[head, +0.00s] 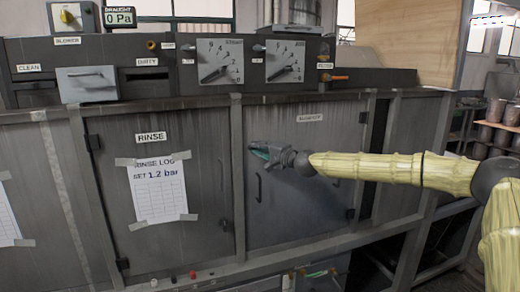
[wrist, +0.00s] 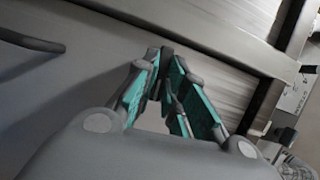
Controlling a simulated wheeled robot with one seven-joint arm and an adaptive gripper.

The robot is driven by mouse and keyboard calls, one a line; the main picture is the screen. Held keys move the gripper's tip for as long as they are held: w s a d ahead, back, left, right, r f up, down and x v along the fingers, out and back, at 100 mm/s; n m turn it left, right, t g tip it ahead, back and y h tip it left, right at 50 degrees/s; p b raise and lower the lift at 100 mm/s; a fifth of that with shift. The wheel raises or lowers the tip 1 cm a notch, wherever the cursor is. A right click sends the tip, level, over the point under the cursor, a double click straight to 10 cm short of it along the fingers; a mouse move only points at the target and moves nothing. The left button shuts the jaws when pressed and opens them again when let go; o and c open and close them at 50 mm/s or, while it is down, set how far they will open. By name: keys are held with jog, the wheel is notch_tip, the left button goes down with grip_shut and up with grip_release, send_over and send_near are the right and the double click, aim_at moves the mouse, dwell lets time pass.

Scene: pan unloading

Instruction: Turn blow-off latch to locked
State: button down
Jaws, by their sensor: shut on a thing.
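The blow-off door (head: 305,215) is the dark grey panel right of centre in the head view, with a small label near its top. My gripper (head: 258,152) is at this door's upper left edge. In the wrist view, the teal-padded fingers of my gripper (wrist: 167,75) converge on a small dark piece, the blow-off latch (wrist: 167,54), and are shut on it. In the head view the fingers mostly hide the latch, so its exact angle is hard to tell. The door's handle (head: 259,186) is just below my gripper; it also shows in the wrist view (wrist: 30,42).
The rinse door (head: 190,140) with a taped log sheet (head: 158,190) is to the left, across a frame post (head: 238,180). Above are two dial panels (head: 220,60) and a grey drawer front (head: 87,85). Shelves with pots (head: 485,132) stand far right.

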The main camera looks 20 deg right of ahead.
jog(key=shift+a+r+n+g+h+b, duration=0.2)
jog(key=shift+n+g+h, duration=0.3)
jog(key=shift+n+h, duration=1.1)
jog(key=shift+a+f+n+g+h+b, duration=0.1)
jog(key=shift+n+g+h+b, duration=0.35)
jog(key=shift+n, duration=2)
jog(key=shift+a+r+n+g+h+b, duration=0.15)
jog(key=shift+n+g+h, duration=0.4)
jog(key=shift+n+h, duration=1.1)
jog(key=shift+n+y, duration=0.3)
jog(key=shift+n, duration=0.4)
jog(key=c, duration=1.5)
grip_release()
jog(key=shift+s+r, duration=0.1)
jog(key=shift+r, duration=0.05)
